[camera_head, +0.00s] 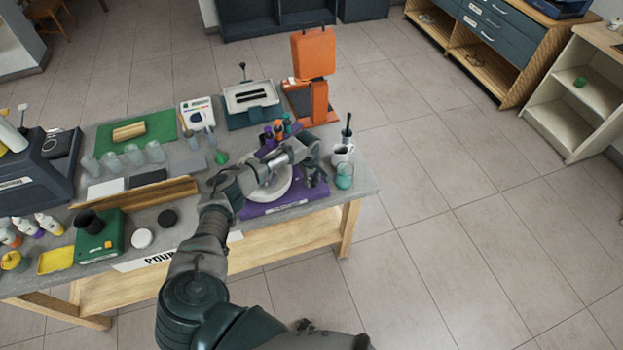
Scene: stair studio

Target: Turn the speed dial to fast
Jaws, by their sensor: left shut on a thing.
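A purple device (262,211) with a round white platter (272,190) sits at the right end of the grey workbench. My left arm reaches across the platter from the front left. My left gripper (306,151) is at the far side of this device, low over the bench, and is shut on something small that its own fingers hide. I cannot pick out the speed dial or its markings; the gripper and wrist cover that area. My right gripper is not in view.
A white mug (343,153) and a teal glass (344,176) stand close to the right of the gripper. An orange stand (318,100) rises at the back right. Bottles, trays and cups fill the bench's left. Floor on the right is clear.

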